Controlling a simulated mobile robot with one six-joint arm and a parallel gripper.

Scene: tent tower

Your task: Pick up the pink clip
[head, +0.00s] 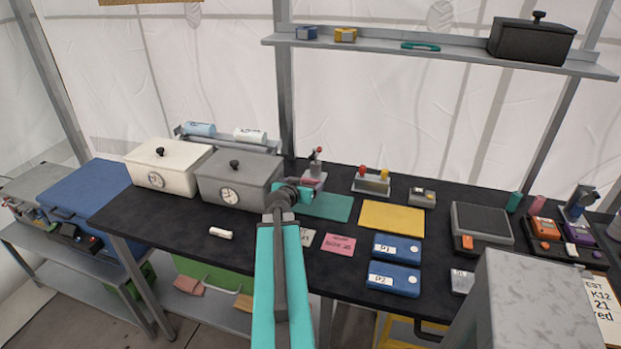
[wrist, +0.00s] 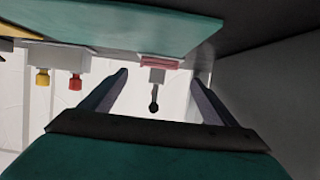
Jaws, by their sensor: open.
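A small pink piece (head: 312,181) sits at the back of the black table, just beyond my gripper. It carries a grey part and a thin upright lever with a dark knob; I cannot tell surely that this is the pink clip. In the wrist view the pink piece (wrist: 160,62) shows between and beyond my fingertips, with the knobbed lever pointing down in the picture. My gripper (wrist: 158,78) is open, with nothing seen held between its fingers. In the head view my wrist partly hides the gripper (head: 301,189) and the area around it.
A green mat (head: 327,207) lies right of my gripper. A grey lidded box (head: 238,180) stands close on its left. A stand with red and yellow knobs (head: 371,184) is farther right. A pink note (head: 338,244) and blue cases (head: 396,248) lie nearer the front.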

